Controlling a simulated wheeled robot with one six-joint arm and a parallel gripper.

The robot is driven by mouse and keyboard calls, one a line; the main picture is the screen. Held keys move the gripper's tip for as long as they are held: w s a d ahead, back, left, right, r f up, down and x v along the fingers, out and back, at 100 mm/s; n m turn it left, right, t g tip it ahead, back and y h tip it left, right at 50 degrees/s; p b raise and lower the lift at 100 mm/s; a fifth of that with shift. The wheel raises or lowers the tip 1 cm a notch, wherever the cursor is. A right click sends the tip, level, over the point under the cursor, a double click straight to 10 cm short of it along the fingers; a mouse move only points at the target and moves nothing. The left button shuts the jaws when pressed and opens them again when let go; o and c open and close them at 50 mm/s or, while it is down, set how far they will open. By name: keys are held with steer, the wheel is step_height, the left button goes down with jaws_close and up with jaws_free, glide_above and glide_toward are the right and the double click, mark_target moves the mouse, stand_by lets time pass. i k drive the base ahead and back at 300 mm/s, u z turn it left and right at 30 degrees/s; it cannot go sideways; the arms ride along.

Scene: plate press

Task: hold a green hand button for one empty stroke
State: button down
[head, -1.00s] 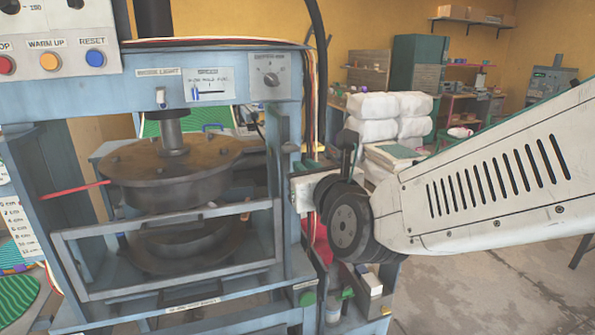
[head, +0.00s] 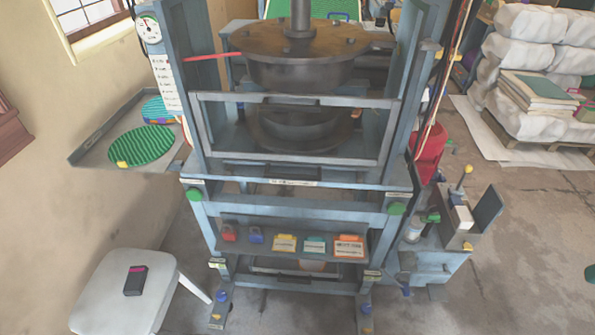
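One green hand button (head: 194,195) sits at the left end of the press's front crossbar in the head view. A second green hand button (head: 397,208) sits at the right end. Nothing touches either one. The plate press (head: 300,188) stands upright in the middle, with a dark round upper block (head: 300,70) above a lower round block (head: 300,130). A grey frame guard (head: 235,135) stands in front of the gap between them. My gripper and arm are out of view, so its state cannot be seen.
A white stool (head: 115,290) with a dark box on it stands at front left. A low shelf (head: 265,248) carries padlocks and coloured tags. A side unit (head: 435,262) with a lever stands right. Floor is open at far right.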

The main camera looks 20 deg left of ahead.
mark_target(195, 195)
steer(key=k, duration=0.65)
steer(key=u, duration=0.8)
steer(key=i, duration=1.05)
steer(key=u, duration=0.95)
